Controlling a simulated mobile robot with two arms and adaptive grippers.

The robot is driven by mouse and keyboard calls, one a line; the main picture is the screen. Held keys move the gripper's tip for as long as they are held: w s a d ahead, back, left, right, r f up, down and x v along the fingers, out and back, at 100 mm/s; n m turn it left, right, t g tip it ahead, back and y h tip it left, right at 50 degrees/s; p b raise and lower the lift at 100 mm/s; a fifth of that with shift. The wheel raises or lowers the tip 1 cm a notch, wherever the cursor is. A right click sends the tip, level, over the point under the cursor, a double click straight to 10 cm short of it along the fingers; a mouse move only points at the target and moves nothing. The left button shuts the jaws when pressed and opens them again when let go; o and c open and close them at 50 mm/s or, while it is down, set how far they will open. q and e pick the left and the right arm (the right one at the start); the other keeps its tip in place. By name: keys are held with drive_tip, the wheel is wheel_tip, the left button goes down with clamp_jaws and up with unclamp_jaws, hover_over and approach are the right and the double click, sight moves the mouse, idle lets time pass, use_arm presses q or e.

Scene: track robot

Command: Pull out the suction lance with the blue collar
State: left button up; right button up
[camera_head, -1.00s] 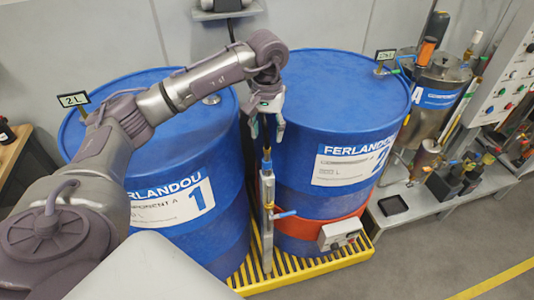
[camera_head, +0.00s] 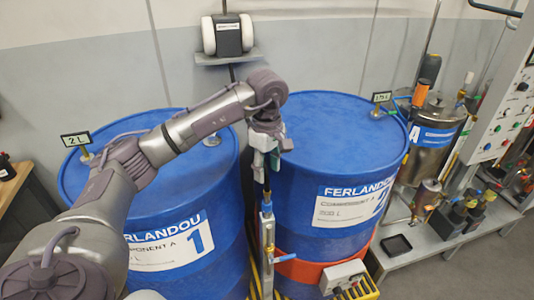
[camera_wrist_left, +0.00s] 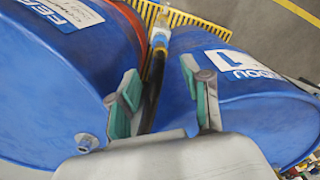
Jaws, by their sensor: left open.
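A slim upright lance assembly stands between the two blue drums, with a dark upper section and a metal tube (camera_head: 267,232) below. A small blue and yellow fitting (camera_head: 266,196) sits between these parts; I cannot tell for sure that it is the blue collar. My left gripper (camera_head: 266,165) is open, pointing down at the top of the dark section. In the left wrist view its fingers (camera_wrist_left: 162,95) stand on either side of the dark rod (camera_wrist_left: 154,78), and the blue and yellow fitting (camera_wrist_left: 159,36) shows beyond them. Contact cannot be told. My right gripper is not in view.
Drum 1 (camera_head: 205,205) and drum 2 (camera_head: 335,150) flank the narrow gap. A level sign (camera_head: 76,140) stands on drum 1. A control box (camera_head: 343,275) hangs on drum 2's orange band. A steel vessel (camera_head: 432,150) and panel are at the right.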

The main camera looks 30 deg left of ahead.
sight(267, 194)
use_arm(q)
wheel_tip(267, 194, down, 10)
drive_tip(key=shift+r+p, duration=0.25)
drive_tip(key=shift+p, duration=0.9)
clamp_jaws()
